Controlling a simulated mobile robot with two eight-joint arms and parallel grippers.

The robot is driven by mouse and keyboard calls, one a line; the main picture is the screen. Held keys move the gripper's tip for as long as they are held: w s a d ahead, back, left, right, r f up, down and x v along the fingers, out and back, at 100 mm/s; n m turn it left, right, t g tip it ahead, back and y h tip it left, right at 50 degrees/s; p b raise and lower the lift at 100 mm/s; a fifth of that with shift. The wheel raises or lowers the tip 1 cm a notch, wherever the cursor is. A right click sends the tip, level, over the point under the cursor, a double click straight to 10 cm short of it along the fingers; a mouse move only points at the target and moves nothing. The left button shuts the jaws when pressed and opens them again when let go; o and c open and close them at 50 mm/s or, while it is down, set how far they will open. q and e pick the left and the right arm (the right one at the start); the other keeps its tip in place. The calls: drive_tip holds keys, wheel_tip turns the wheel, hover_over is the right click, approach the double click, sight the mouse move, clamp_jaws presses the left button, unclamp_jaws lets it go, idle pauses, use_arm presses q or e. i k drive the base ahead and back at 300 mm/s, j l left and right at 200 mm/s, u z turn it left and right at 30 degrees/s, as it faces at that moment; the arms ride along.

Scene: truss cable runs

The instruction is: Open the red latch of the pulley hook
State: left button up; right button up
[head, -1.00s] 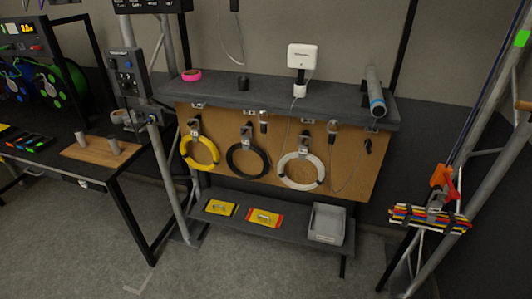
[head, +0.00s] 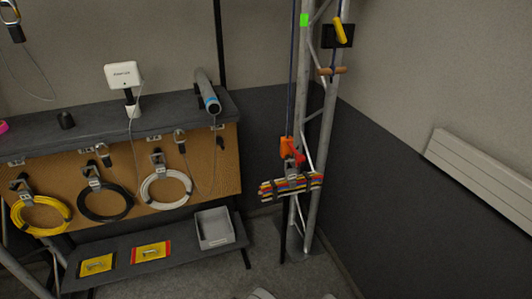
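The orange-red pulley hook (head: 287,147) hangs on a dark rope beside the metal truss, right of the middle in the head view. Its red latch (head: 297,156) appears as a small red part at the hook's lower right; whether it is open or shut is too small to tell. A bundle of striped, many-coloured cables (head: 290,187) hangs level below the hook from a grey piece (head: 292,168). Neither of my grippers can be made out in the view.
The metal truss (head: 318,130) rises behind the hook. A dark shelf bench (head: 90,140) stands to the left with cable coils on its board and a grey bin (head: 213,228) below. A white radiator (head: 485,175) is on the right wall. Floor right of the truss is open.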

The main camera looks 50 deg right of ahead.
sight(298, 158)
drive_tip(key=z, duration=1.9)
